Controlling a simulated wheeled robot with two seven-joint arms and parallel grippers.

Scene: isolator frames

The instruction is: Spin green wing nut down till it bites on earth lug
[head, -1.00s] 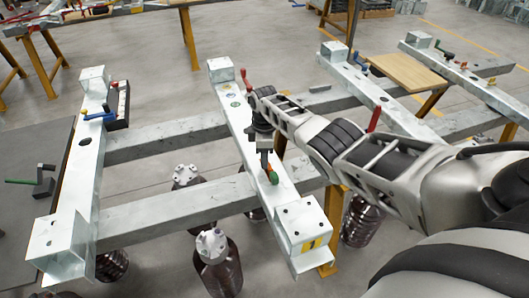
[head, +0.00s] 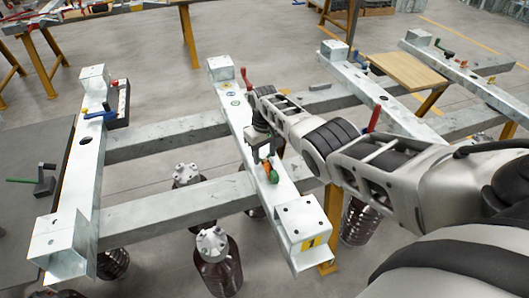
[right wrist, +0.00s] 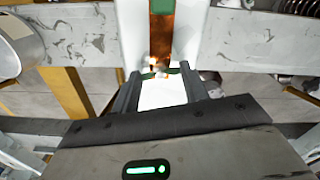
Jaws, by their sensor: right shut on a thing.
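The green wing nut (right wrist: 161,71) shows small in the right wrist view, at the near end of a copper-coloured strip (right wrist: 160,40), which I take to be the earth lug. My right gripper (right wrist: 160,72) is shut on the wing nut, one finger at each side. In the head view my right gripper (head: 266,160) is low over the middle galvanised beam; the nut is mostly hidden there. A larger green piece (head: 273,177) lies on the strip just in front of the gripper. I cannot tell whether the nut touches the lug. My left gripper is out of view.
The middle beam (head: 285,195) rests across long cross rails (head: 165,212). Dark bottles (head: 218,268) stand below the frame.

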